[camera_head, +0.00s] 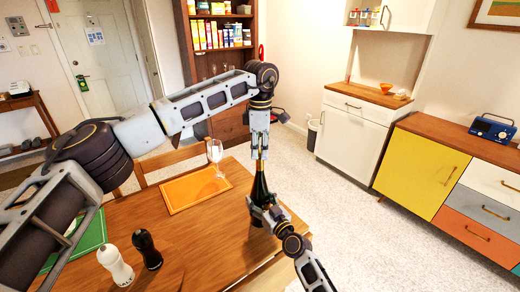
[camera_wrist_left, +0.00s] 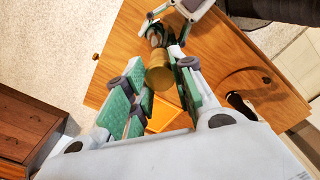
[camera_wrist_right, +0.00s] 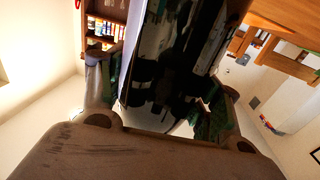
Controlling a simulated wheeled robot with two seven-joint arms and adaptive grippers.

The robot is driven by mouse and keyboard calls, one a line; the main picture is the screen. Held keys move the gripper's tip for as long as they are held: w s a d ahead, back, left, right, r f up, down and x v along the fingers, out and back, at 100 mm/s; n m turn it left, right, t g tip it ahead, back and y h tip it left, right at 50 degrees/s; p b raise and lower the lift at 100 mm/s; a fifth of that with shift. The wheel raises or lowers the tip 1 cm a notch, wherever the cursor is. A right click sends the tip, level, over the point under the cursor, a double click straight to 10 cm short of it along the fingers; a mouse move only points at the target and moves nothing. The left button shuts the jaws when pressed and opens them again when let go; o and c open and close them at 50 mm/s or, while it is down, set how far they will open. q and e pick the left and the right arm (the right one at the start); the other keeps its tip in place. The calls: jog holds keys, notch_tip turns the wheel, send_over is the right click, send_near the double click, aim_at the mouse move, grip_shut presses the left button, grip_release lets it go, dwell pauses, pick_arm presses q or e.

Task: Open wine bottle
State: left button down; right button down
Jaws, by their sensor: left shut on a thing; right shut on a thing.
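The dark wine bottle (camera_head: 260,187) stands upright near the right edge of the wooden table (camera_head: 205,243). My right gripper (camera_head: 263,213) is shut around its lower body; the dark glass (camera_wrist_right: 165,65) fills the space between its fingers in the right wrist view. My left gripper (camera_head: 259,152) points down at the bottle's top from above. In the left wrist view, a gold-brown cork-like top (camera_wrist_left: 159,76) sits between its green-padded fingers, in line with the bottle. I cannot tell whether it is still seated in the neck.
An orange placemat (camera_head: 195,190) and a clear wine glass (camera_head: 215,153) are left of the bottle. A white shaker (camera_head: 115,265) and a black shaker (camera_head: 147,250) stand near the front left, beside a green mat (camera_head: 82,245). Chairs line the table's far side.

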pick_arm(q)
jog(key=n, duration=0.8)
jog(key=shift+n, duration=0.4)
jog(key=n, duration=0.4)
jog(key=shift+n, duration=0.3)
jog(key=n, duration=0.8)
jog(key=shift+n, duration=0.4)
jog(key=n, duration=0.4)
jog(key=shift+w+r, duration=0.1)
jog(key=n, duration=0.4)
jog(key=shift+n, duration=0.4)
jog(key=n, duration=0.4)
jog(key=shift+a, duration=0.1)
